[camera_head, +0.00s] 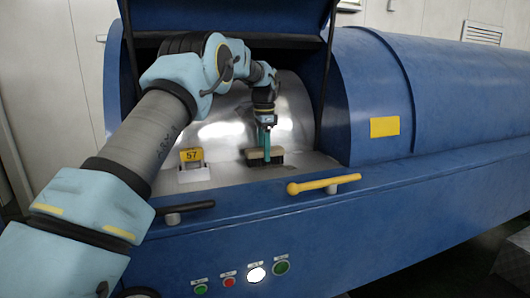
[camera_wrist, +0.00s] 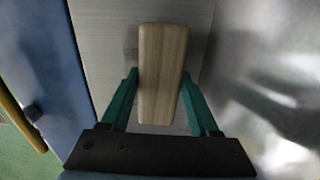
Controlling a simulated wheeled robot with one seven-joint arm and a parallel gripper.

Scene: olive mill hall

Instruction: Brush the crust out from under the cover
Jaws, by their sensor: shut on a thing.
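A brush with a pale wooden back and dark bristles (camera_head: 276,158) is upright on the metal floor inside the blue machine, bristles down. My gripper (camera_head: 265,150) is shut on it from above. In the wrist view the brush's wooden back (camera_wrist: 162,75) lies between the green fingers of my gripper (camera_wrist: 160,95). The cover (camera_head: 230,14) is raised over the opening, its upper part cut off by the frame. I cannot make out any crust on the bare metal floor (camera_head: 228,178); the brush and my arm hide part of it.
A yellow tag marked 57 (camera_head: 191,155) stands on a small white block left of the brush. A yellow handle (camera_head: 322,184) and a black one (camera_head: 186,208) sit on the front ledge. Several buttons (camera_head: 256,275) are below. The blue drum (camera_head: 440,90) bounds the right side.

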